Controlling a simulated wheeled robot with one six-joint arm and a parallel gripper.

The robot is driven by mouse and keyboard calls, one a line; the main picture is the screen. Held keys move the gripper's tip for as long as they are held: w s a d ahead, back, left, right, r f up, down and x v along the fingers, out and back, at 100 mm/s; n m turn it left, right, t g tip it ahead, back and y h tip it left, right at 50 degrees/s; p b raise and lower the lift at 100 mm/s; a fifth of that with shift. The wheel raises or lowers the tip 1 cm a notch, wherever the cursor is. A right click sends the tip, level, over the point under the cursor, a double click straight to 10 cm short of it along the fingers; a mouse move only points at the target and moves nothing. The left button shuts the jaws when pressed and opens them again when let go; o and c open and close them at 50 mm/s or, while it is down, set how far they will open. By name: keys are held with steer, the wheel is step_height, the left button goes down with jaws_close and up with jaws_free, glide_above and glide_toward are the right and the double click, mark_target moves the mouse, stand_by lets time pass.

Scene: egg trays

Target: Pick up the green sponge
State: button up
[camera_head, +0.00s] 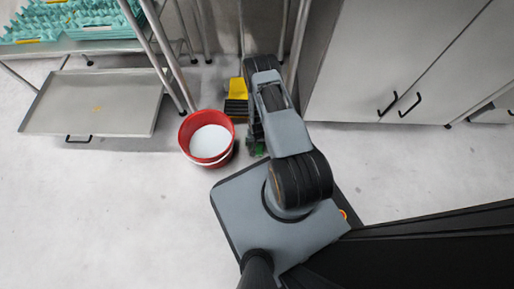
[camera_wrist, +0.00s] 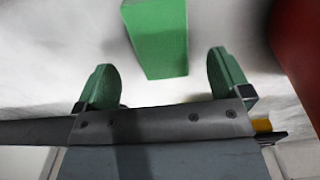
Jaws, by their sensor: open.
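The green sponge (camera_wrist: 158,40) is a block on the pale floor in the wrist view, at the top centre. My gripper (camera_wrist: 165,78) is open, with its two green fingertips apart. The sponge lies ahead of the gap between them, and its near end reaches about level with the fingertips. I cannot tell the height between fingers and sponge. In the head view a small green patch (camera_head: 260,149) shows beside the red bucket, below my arm; my arm hides most of that spot, and I cannot tell whether it is sponge or fingertip.
A red bucket (camera_head: 184,137) with white contents stands close to the left of my gripper. A yellow and black item (camera_head: 236,92) is behind it. A metal rack (camera_head: 95,102) with turquoise egg trays (camera_head: 80,20) stands left. Grey cabinets (camera_head: 400,50) are right. Floor at lower left is clear.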

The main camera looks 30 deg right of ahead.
mark_target(257, 145)
step_height(257, 145, down, 5)
steer(key=b, duration=0.3)
steer(key=shift+w, duration=0.1)
steer(key=shift+r, duration=0.1)
steer(key=c, duration=1.1)
step_height(257, 145, up, 10)
steer(key=p, duration=0.5)
steer(key=shift+p, duration=0.3)
